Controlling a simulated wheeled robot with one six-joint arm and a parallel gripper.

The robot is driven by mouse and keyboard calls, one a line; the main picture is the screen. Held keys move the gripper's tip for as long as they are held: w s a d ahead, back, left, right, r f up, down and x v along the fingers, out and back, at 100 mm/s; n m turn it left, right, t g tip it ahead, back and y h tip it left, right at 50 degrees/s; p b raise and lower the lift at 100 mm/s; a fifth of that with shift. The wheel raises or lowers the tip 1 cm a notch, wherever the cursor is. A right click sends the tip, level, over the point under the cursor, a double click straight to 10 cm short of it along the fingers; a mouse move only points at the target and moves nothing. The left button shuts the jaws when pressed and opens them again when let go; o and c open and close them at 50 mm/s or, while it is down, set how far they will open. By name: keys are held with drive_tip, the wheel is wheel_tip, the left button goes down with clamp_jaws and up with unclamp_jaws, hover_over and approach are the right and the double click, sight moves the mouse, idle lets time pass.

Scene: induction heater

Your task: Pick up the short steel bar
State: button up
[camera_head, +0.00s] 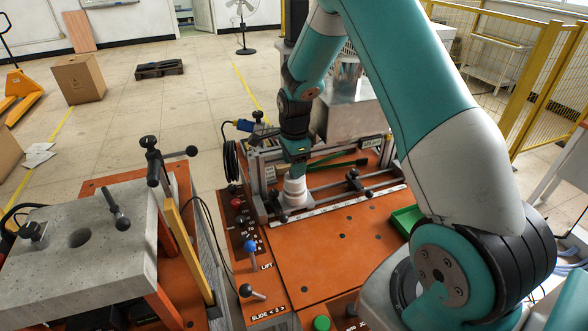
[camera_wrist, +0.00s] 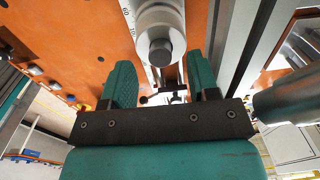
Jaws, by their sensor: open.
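My gripper (camera_head: 295,166) points down over the orange bench, right above a pale stepped cylinder (camera_head: 294,190). In the wrist view my gripper (camera_wrist: 161,68) is open, with one teal finger on each side. The pale cylinder (camera_wrist: 158,18) shows beyond the fingers, and a short dark grey round stub (camera_wrist: 160,52) stands out of its end, lined up between the fingers. The stub looks like the short steel bar, but only its end shows. No contact shows between fingers and stub; how deep it sits between them I cannot tell.
Metal rails with black clamps (camera_head: 356,181) run beside the gripper. A green-handled tool (camera_head: 340,163) lies behind. A control strip with levers (camera_head: 250,250) is in front. A concrete block (camera_head: 80,240) stands left, a green tray (camera_head: 405,219) right. The front orange panel (camera_head: 340,245) is clear.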

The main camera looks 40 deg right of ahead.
drive_tip(key=shift+f, duration=1.2)
clamp_jaws()
drive_tip(key=shift+r, duration=0.1)
